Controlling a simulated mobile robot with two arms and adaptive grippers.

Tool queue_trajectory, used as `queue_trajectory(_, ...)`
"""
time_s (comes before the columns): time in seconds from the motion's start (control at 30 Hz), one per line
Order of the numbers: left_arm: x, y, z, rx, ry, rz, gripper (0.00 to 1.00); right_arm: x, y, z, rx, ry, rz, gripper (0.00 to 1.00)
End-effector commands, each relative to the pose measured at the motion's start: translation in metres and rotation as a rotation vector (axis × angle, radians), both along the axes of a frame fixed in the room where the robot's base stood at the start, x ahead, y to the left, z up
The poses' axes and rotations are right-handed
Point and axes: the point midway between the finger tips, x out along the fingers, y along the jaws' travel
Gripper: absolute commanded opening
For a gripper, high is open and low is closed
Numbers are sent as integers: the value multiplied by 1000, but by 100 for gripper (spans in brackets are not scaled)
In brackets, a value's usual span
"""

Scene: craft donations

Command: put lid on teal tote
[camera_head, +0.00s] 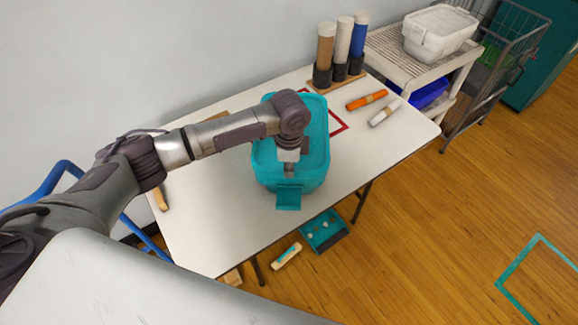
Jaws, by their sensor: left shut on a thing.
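The teal tote (291,184) stands on the white table, partly hidden by my left arm. A teal lid (314,125) covers its top, and I cannot tell whether it is fully seated. A teal flap (288,199) hangs at the tote's near side. My left gripper (289,172) points down over the near half of the lid. It is shut on the lid, though its fingertips are small and partly hidden. My right gripper is not in view.
The white table (220,235) is bare at its near left. Brown, white and blue rolls (341,50) stand at the back. Orange (367,100) and white (384,112) rolls lie right of the tote. A cart (405,65) holds a white bin (439,32). A teal tray (324,232) lies on the floor.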

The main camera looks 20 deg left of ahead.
Motion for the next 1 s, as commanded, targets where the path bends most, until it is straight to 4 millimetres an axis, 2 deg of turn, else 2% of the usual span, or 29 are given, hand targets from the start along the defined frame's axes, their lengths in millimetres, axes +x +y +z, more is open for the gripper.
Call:
queue_trajectory(0.47,0,-1,-4,-1,-1,-1,0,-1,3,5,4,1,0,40)
queue_trajectory(0.5,0,-1,-4,-1,-1,-1,13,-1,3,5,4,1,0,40)
queue_trajectory(0.67,0,-1,-5,-1,-1,-1,39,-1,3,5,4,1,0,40)
queue_trajectory(1.0,0,0,-2,0,0,0,39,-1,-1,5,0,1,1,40)
